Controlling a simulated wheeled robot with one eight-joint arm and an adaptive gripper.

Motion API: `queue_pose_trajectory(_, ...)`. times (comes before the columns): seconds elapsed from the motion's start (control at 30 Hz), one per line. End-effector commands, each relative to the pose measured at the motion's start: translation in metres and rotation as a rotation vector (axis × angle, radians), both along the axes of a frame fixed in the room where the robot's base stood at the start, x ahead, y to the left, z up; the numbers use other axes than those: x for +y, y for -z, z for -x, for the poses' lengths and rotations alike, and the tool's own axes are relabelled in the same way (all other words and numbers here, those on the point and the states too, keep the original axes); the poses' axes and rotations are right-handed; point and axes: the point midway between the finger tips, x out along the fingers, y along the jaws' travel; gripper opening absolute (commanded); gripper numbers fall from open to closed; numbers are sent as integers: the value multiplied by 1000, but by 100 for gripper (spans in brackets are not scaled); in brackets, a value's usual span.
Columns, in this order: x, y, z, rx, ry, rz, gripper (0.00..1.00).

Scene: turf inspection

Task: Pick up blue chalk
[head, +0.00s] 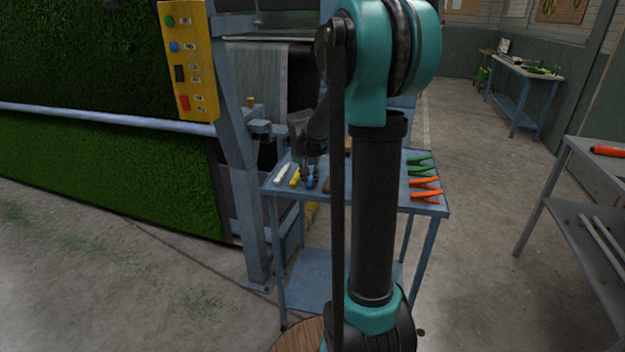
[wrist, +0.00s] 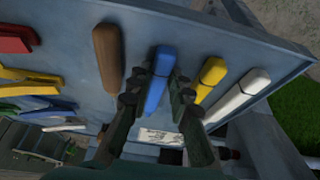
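The blue chalk (wrist: 158,78) lies on the blue-grey table top, in the middle of the wrist view. In the head view the blue chalk (head: 311,183) shows small, just below my gripper. My gripper (wrist: 158,84) is open, pointing down, with one finger on each side of the chalk. The fingers are close to the chalk, with a narrow gap on the right side. In the head view my gripper (head: 310,163) is small and dark over the left part of the table.
A brown stick (wrist: 107,58) lies left of the chalk; a yellow one (wrist: 210,77) and a white one (wrist: 243,95) lie right. Green (head: 420,165) and orange clamps (head: 426,188) occupy the table's other side. A blue frame post (head: 238,150) stands beside the table (head: 285,190).

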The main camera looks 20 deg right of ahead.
Motion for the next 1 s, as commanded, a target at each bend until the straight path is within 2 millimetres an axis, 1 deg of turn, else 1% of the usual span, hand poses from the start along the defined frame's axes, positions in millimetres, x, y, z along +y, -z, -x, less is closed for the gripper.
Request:
queue_pose_trajectory(0.03,0,0,0,0,0,0,10)
queue_pose_trajectory(0.1,0,0,0,0,0,0,1)
queue_pose_trajectory(0.13,0,0,0,0,0,0,0)
queue_pose_trajectory(0.47,0,-2,0,0,0,0,0)
queue_pose_trajectory(0.63,0,-12,0,0,0,0,0)
queue_pose_trajectory(0.77,0,-31,0,0,0,0,0)
queue_pose_trajectory(0.87,0,-54,0,0,0,0,0)
queue_pose_trajectory(1.0,0,-94,1,0,0,0,0)
